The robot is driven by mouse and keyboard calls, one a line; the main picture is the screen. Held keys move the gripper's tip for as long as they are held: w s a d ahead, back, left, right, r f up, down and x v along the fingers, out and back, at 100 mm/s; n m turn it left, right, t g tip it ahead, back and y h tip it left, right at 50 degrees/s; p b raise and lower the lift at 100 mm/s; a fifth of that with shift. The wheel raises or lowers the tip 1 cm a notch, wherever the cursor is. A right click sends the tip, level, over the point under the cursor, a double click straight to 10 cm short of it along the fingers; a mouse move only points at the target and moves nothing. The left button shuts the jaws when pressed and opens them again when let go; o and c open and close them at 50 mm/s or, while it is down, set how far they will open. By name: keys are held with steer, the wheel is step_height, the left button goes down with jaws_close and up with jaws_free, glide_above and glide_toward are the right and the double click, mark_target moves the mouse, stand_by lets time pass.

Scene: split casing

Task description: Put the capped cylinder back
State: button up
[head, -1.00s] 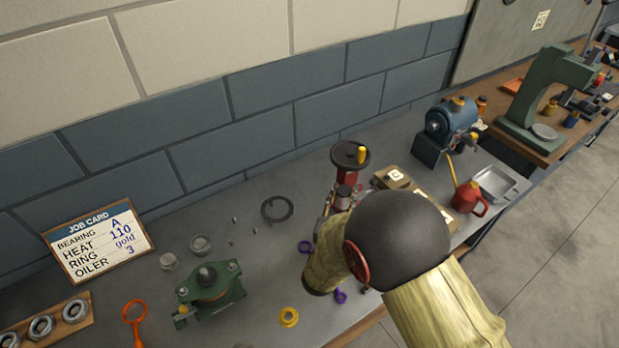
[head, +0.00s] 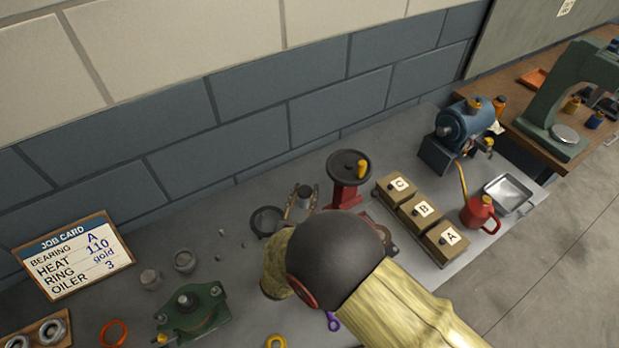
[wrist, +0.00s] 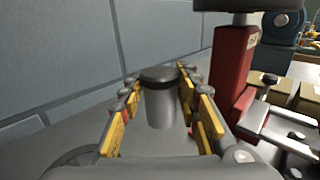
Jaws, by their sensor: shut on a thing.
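The capped cylinder (wrist: 160,105) is grey with a dark cap and stands upright between the yellow-padded fingers of my gripper (wrist: 158,92) in the wrist view. In the head view the cylinder (head: 304,196) shows just left of the red press (head: 345,185), between the fingertips of my gripper (head: 301,205). My gripper is shut on it. My arm hides the bench below and in front of it. I cannot tell whether the cylinder's base touches the bench.
A dark ring (head: 266,221) lies close left of the gripper. Boxes A (head: 447,245), B and C stand right of the press. A red oil can (head: 481,214) is beyond them.

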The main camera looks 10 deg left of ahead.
steer(key=shift+w, duration=0.2)
steer(key=shift+s+f+b, duration=0.15)
steer(key=shift+f+b, duration=2.4)
steer(key=shift+f, duration=0.8)
steer(key=shift+f, duration=0.2)
